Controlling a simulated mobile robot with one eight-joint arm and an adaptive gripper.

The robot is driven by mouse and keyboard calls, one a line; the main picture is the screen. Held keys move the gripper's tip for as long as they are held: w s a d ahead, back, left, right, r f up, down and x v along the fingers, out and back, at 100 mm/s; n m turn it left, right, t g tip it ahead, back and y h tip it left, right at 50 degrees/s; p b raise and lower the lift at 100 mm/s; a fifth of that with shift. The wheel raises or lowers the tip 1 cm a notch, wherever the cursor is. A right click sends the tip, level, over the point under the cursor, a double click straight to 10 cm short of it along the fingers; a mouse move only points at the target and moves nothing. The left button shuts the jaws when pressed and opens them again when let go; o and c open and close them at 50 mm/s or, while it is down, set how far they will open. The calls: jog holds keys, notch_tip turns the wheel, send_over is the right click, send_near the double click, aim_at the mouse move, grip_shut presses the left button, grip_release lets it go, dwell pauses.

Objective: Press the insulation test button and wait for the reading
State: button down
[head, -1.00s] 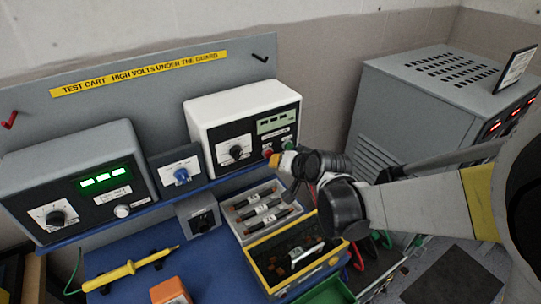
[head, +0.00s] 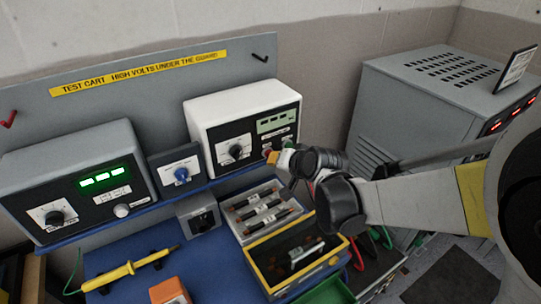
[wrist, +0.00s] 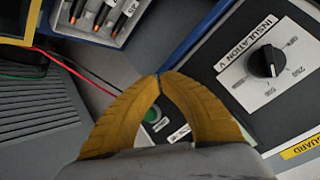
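The white insulation tester (head: 240,104) stands on the blue shelf at centre. It has a black dial (head: 236,152), labelled "INSULATION V" in the wrist view (wrist: 268,61), a pale green display (head: 277,122) with dark digits too small to read, and a red button (head: 267,152). A green button (wrist: 153,115) shows between my fingers in the wrist view, with a white label beside it. My gripper (wrist: 159,75) has its yellow fingertips together, with nothing seen between them. In the head view my gripper (head: 275,158) is at the tester's lower right; I cannot tell whether it touches a button.
A grey unit with a lit green display (head: 102,179) and a small box with a blue knob (head: 181,174) stand to the left. Below are a grey fuse tray (head: 243,222), a yellow-edged box (head: 262,285) and a yellow probe (head: 125,270). A grey vented cabinet (head: 400,75) stands at right.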

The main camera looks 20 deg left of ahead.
jog(key=shift+w+a, duration=0.3)
jog(key=shift+a, duration=0.05)
dwell(0.6)
jog(key=shift+s+d, duration=0.55)
jog(key=shift+d, duration=0.15)
jog(key=s+d, duration=0.4)
jog(key=shift+d+b, duration=0.3)
dwell(0.6)
